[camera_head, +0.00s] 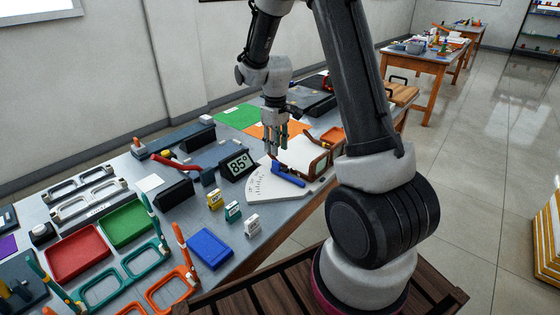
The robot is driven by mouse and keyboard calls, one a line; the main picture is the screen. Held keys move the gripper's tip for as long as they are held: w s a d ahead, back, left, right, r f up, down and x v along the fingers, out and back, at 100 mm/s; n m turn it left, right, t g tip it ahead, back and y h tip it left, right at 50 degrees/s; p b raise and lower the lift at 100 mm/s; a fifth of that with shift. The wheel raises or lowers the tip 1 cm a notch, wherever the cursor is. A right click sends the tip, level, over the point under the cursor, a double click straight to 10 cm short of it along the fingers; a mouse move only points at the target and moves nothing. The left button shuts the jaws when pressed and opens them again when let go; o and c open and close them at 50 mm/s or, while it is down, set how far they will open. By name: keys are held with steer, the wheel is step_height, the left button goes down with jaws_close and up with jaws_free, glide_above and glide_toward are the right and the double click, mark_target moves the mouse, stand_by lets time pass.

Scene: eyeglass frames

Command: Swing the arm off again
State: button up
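A pale fan-shaped gauge (262,188) with scale marks lies on the bench. A blue arm (287,174) lies across it. A brown eyeglass frame (318,163) stands at the gauge's right side, beside the blue arm. A display (239,165) behind the gauge reads 85°. My gripper (275,152) points down just above and behind the blue arm's far end. Its fingers look narrow from here, and I see nothing clearly held. I cannot tell how far apart the fingertips are or whether they touch the arm.
Small yellow, green and white labelled blocks (233,211) stand in front of the gauge, near a blue box (211,248). Red (76,252) and green (127,223) trays lie left. Teal (140,259) and orange (168,292) frames lie at the near edge. A dark block (175,193) stands left.

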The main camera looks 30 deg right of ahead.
mark_target(276, 161)
step_height(276, 161, down, 7)
steer(key=shift+f, duration=0.2)
jaws_close()
stand_by(0.3)
